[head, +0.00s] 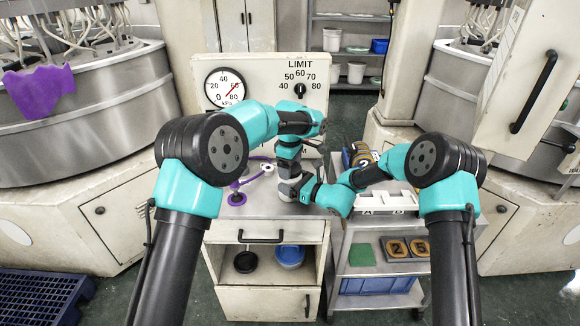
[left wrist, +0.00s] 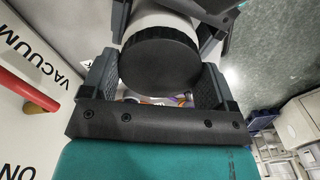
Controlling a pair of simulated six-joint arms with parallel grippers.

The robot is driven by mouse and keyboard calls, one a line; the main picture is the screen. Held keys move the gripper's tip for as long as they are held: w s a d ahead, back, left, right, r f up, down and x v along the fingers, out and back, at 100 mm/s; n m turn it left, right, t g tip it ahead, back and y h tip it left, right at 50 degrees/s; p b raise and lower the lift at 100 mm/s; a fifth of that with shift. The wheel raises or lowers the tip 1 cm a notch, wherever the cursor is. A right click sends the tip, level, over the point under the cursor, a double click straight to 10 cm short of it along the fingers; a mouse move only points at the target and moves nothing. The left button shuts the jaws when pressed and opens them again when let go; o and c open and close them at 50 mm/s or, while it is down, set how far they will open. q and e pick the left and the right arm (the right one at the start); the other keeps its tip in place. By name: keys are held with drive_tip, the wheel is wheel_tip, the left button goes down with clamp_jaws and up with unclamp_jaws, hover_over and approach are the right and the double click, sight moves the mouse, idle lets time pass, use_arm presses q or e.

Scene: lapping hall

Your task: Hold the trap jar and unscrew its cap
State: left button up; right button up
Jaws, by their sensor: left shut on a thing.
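The trap jar is a white cylinder (left wrist: 160,20) with a wide black ribbed cap (left wrist: 160,68), seen end-on in the left wrist view. My left gripper (head: 289,170) points down above the cabinet top in the head view; its fingers are shut on the cap from both sides. My right gripper (head: 295,188) comes in from the right, lower down. Its dark fingers flank the white jar body at the top of the left wrist view and appear shut on it. In the head view the grippers hide most of the jar.
A gauge panel (head: 262,80) stands behind. A cart at right holds a white tray (head: 385,203). A black ring (head: 246,262) and blue bowl (head: 290,256) sit in the cabinet's open shelf.

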use_arm(q)
drive_tip(key=n, duration=0.4)
drive_tip(key=shift+n, duration=0.4)
drive_tip(key=shift+r, duration=1.15)
idle(0.4)
drive_tip(key=shift+r, duration=2)
use_arm(e)
drive_tip(key=o, duration=1.5)
drive_tip(key=shift+d, duration=0.1)
hover_over(322, 209)
